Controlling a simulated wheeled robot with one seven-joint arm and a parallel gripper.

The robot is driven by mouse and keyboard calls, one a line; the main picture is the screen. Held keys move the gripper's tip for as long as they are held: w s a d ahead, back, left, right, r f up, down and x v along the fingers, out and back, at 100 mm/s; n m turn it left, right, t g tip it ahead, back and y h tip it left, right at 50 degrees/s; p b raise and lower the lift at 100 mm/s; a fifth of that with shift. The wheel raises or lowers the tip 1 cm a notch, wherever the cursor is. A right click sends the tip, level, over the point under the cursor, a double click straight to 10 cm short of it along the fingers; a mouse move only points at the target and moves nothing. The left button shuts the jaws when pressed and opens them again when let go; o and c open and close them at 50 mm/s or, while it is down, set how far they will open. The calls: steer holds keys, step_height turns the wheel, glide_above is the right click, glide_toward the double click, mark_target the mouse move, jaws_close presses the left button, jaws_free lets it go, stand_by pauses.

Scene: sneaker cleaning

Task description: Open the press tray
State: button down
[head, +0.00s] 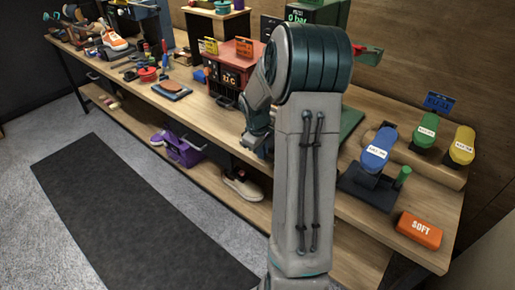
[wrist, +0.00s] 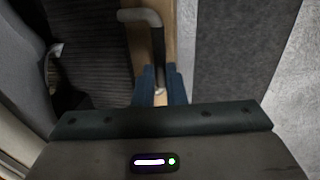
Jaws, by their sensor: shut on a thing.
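In the wrist view, my gripper (wrist: 160,76) has its two blue fingers closed on the lower end of a grey bent bar handle (wrist: 140,16). The handle lies over a wooden edge. What the handle is fixed to is mostly out of the picture, so I cannot tell how far any tray is out. In the head view, my gripper (head: 258,142) is by the front edge of the bench, and my arm hides the bench behind it. No tray can be clearly made out there.
A red box-shaped unit with a lit display (head: 229,76) stands on the wooden bench (head: 196,104) left of my arm. Blue, green and yellow labelled items and an orange SOFT block (head: 419,230) are at the right. A dark mat (head: 130,215) lies on the clear floor.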

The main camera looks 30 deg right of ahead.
stand_by(0.3)
steer(key=c, duration=1.5)
jaws_free()
steer(key=r, duration=0.4)
steer(key=a+r, duration=0.1)
steer(key=r, duration=0.4)
steer(key=s+a+r, duration=0.1)
steer(key=r, duration=0.3)
steer(key=shift+a+r, duration=0.2)
steer(key=shift+r, duration=0.1)
steer(key=s+a+m, duration=0.1)
steer(key=s+a, duration=0.5)
steer(key=s+a+m+t+y, duration=0.1)
steer(key=s+a, duration=0.6)
steer(key=s+a+m+t, duration=0.1)
steer(key=s+a+m, duration=0.1)
steer(key=s+a, duration=0.4)
steer(key=shift+s+a+r+y, duration=0.15)
steer(key=shift+s+a+y, duration=0.1)
steer(key=shift+y, duration=0.15)
